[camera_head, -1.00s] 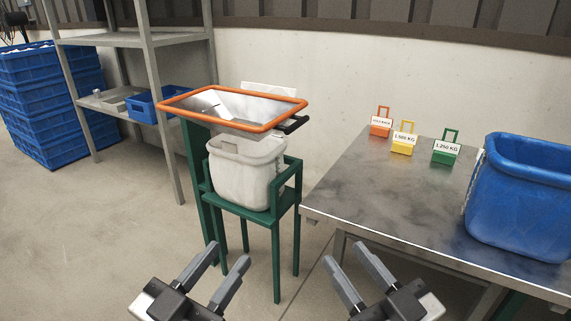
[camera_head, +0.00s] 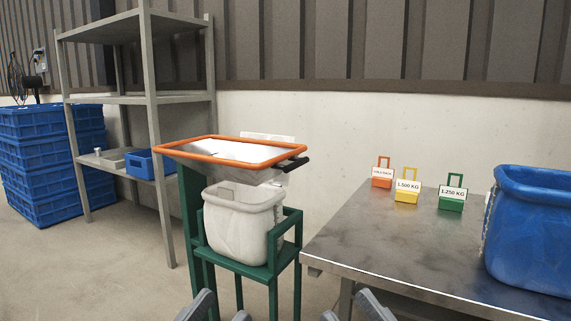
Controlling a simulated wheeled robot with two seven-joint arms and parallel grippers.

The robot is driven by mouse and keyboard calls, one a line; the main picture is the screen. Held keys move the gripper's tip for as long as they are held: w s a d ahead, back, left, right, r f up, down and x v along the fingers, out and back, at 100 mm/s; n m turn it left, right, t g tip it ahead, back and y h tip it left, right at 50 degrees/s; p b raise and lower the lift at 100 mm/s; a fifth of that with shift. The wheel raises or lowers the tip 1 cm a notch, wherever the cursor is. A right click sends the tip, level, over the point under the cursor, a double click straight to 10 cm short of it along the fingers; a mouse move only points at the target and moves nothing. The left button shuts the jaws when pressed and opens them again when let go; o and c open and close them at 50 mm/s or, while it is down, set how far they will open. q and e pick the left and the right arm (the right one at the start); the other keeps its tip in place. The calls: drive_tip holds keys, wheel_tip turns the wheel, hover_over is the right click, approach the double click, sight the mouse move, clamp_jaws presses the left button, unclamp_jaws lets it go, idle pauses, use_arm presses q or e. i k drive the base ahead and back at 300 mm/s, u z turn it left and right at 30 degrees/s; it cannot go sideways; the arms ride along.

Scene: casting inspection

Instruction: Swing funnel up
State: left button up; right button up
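The funnel, with an orange rim (camera_head: 208,155) and a pale inside, sits level above a white bin (camera_head: 243,222). The bin stands in a green frame (camera_head: 191,215). A dark handle (camera_head: 295,164) sticks out at the right of the funnel rim. My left gripper (camera_head: 222,311) shows only its fingertips at the bottom edge, below the green frame and apart from it. The fingertips stand apart with a gap. My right gripper (camera_head: 352,308) also shows only its fingertips at the bottom edge, set apart and empty, by the table's near left corner.
A metal table (camera_head: 390,250) on the right holds orange (camera_head: 382,178), yellow (camera_head: 406,191) and green (camera_head: 452,198) labelled weights and a blue tub (camera_head: 530,228). A grey shelf (camera_head: 150,140) with a blue tray (camera_head: 146,164) and stacked blue crates (camera_head: 45,150) stand left. Floor is clear at front left.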

sight(252, 162)
drive_tip(key=z, duration=0.05)
drive_tip(key=k, duration=0.5)
drive_tip(key=z, duration=0.45)
drive_tip(key=i, duration=1.1)
drive_tip(key=z, duration=0.35)
